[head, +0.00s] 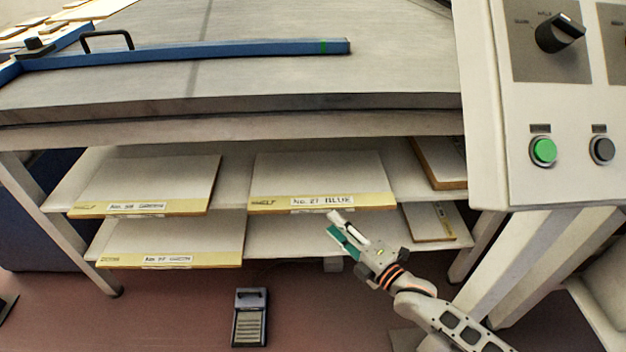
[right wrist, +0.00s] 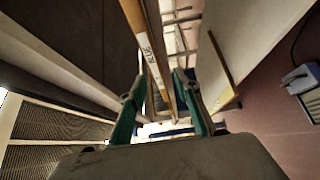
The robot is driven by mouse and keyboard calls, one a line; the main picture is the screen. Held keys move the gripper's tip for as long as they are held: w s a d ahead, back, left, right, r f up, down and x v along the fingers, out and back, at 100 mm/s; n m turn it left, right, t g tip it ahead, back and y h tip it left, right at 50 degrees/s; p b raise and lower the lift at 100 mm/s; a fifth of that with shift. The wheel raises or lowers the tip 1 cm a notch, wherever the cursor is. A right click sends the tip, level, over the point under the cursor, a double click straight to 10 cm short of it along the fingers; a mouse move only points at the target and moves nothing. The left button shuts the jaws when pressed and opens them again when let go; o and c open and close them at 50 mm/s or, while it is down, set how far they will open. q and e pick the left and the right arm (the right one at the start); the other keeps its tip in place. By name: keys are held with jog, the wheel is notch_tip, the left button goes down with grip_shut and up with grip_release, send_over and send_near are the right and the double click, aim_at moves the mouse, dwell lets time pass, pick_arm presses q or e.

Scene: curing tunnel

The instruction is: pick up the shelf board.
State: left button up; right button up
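Several shelf boards with yellow front edges and paper labels lie on the two shelves under the table. The board labelled "No. 21 BLUE" (head: 320,175) is on the upper shelf at centre; its edge (right wrist: 147,48) also shows in the right wrist view. My right gripper (head: 337,227) is just in front of and slightly below that board's front edge, near its label. In the right wrist view its green fingers (right wrist: 160,77) are spread apart, with the board's edge lying across the space between them. Contact cannot be told. My left gripper is not in view.
Other boards lie at upper left (head: 150,185), lower left (head: 180,240) and on the right (head: 432,222). A control box (head: 540,100) with a green button stands at right. A foot pedal (head: 250,318) is on the floor. The lower shelf's middle is bare.

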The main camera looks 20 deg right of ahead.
aim_at(320, 211)
jog(key=b+x, duration=0.1)
jog(key=x, duration=0.2)
jog(key=b+x, duration=0.1)
jog(key=x, duration=0.3)
jog(key=shift+r, duration=0.2)
jog(key=shift+w+r, duration=0.1)
jog(key=shift+w, duration=0.2)
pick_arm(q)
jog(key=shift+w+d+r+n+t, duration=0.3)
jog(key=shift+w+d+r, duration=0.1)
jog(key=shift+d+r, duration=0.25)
pick_arm(e)
jog(key=shift+w+r, duration=0.1)
jog(key=shift+r, duration=0.05)
grip_shut()
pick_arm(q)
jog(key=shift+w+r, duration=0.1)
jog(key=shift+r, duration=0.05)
pick_arm(e)
jog(key=shift+r, duration=0.3)
